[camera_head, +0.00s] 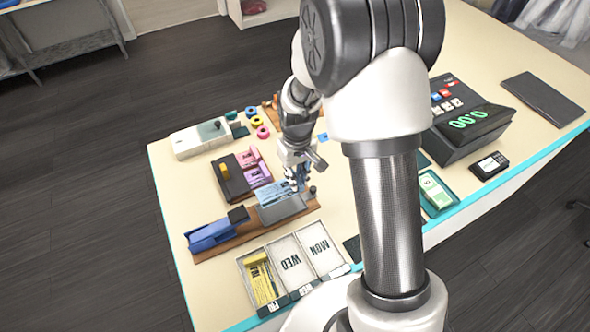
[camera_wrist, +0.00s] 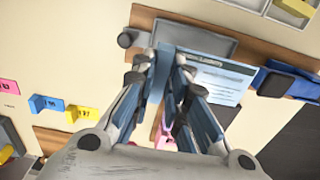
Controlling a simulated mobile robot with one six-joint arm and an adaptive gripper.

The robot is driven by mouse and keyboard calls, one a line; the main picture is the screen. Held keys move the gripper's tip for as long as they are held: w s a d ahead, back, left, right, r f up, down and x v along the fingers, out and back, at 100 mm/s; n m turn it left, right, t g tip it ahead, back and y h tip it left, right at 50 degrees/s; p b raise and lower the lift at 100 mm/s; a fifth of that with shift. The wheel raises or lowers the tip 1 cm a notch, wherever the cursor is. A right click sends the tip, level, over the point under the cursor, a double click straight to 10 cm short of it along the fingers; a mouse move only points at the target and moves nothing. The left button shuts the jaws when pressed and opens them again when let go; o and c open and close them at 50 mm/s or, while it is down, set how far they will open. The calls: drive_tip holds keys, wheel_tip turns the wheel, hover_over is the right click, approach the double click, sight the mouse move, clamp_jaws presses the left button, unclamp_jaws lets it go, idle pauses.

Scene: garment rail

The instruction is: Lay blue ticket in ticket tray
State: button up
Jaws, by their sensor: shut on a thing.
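The blue ticket (camera_head: 270,194) is a flat light-blue card with printed lines. In the wrist view the blue ticket (camera_wrist: 222,80) lies beside the fingers, partly hidden by them, and its edge overlaps the tray's near rim. My gripper (camera_head: 296,180) is over the table; in the wrist view my gripper (camera_wrist: 166,68) is shut on a blue upright part that appears to belong to the ticket. The grey ticket tray (camera_head: 284,209) sits on a wooden board; the tray (camera_wrist: 205,38) is just beyond the fingertips. I cannot tell whether the ticket touches it.
Day boxes (camera_head: 292,262) stand in front, one with a yellow ticket (camera_head: 262,284). A cash register (camera_head: 466,120) stands right.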

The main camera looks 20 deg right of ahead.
sight(297, 201)
drive_tip(key=shift+f+b, duration=2.7)
drive_tip(key=shift+f, duration=1.25)
drive_tip(key=shift+s, duration=0.25)
drive_tip(key=shift+f, duration=0.3)
drive_tip(key=o, duration=0.8)
drive_tip(key=shift+o, duration=0.4)
drive_tip(key=o, duration=0.4)
drive_tip(key=shift+r, duration=0.15)
